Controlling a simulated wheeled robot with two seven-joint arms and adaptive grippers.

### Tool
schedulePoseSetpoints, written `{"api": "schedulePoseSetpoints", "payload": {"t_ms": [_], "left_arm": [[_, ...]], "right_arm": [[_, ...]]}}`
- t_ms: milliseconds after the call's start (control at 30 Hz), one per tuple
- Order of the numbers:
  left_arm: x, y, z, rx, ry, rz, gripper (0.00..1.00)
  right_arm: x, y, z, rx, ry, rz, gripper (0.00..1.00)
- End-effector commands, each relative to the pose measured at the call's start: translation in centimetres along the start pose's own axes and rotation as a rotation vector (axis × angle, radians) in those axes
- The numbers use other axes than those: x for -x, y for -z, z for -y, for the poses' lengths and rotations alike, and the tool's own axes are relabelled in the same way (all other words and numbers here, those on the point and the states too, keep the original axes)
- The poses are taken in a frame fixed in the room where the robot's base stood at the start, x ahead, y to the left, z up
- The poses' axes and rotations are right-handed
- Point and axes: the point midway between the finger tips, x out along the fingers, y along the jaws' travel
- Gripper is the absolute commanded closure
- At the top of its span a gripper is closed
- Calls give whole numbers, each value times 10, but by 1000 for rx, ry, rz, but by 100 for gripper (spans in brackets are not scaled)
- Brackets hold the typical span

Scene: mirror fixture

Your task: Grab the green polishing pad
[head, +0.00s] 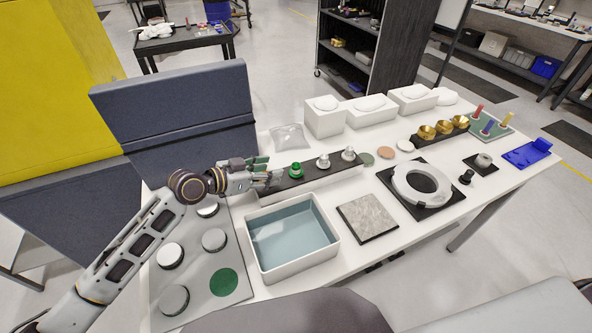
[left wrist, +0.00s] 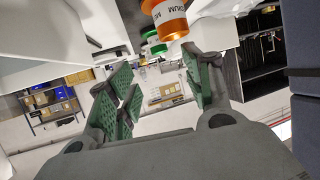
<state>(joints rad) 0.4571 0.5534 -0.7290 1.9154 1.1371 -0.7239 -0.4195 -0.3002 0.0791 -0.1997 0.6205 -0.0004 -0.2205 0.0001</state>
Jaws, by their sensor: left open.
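A green knob-shaped piece (head: 296,171) stands upright on the long black rack (head: 318,176), left of two silver-topped ones. A flat green disc (head: 223,282) lies on the grey mat at front left. Which green piece is the polishing pad I cannot tell for sure. My left gripper (head: 268,171) is open and empty at the rack's left end, just left of the green knob. In the left wrist view its green-lined fingers (left wrist: 163,92) are apart, with an orange lettered piece (left wrist: 165,20) and a green piece (left wrist: 155,44) above and beyond them. My right gripper is not in view.
A white basin of bluish water (head: 293,233) stands in front of the rack. A grey stone slab (head: 367,217) and a white ring on black (head: 421,187) lie to its right. White boxes (head: 325,117) line the back. A dark panel (head: 178,120) stands behind my left arm.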

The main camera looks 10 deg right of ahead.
Motion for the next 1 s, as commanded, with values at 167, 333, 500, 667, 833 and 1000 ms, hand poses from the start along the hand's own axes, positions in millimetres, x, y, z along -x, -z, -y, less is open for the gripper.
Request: {"api": "schedulePoseSetpoints", "payload": {"t_ms": [167,333,500,667,833,1000], "left_arm": [[-18,2,-1,1,-2,-2,49],[-33,1,0,0,-1,-1,49],[-45,0,-1,0,-1,0,49],[-48,0,-1,0,-1,0,49],[-48,0,-1,0,-1,0,49],[-49,0,-1,0,-1,0,49]], "right_arm": [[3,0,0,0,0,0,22],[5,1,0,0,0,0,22],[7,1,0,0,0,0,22],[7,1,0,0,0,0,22],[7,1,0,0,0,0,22],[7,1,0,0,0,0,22]]}}
